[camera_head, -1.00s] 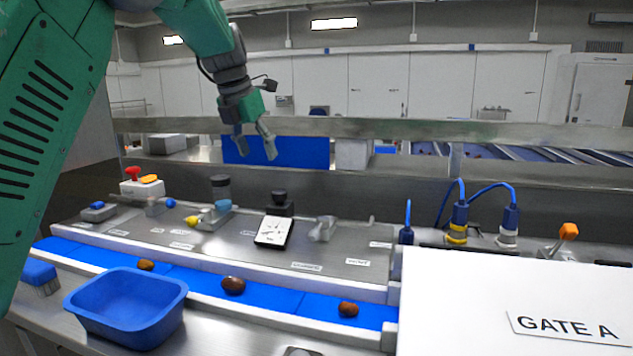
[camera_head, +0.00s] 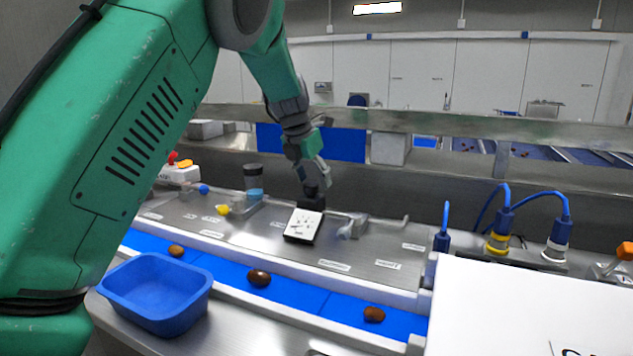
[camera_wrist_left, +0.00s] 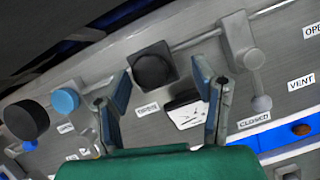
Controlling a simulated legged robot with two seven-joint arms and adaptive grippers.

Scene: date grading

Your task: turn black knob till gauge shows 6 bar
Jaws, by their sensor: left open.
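The black knob (camera_wrist_left: 153,66) sits on the steel panel, on a dark square base. In the wrist view it lies just beyond and between the fingertips of my left gripper (camera_wrist_left: 158,80), which is open and empty. The gauge (camera_head: 304,225) is a tilted white plate in front of the knob. It also shows in the wrist view (camera_wrist_left: 187,115), partly behind a finger; its reading is too small to tell. My right gripper is out of view.
A lever valve (camera_wrist_left: 241,58) on a pipe stands beside the knob. A blue knob (camera_wrist_left: 65,100) is on the other side. A blue belt (camera_head: 225,268) with several dates and a blue bin (camera_head: 160,262) lie in front. A white board (camera_head: 520,300) fills the lower right.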

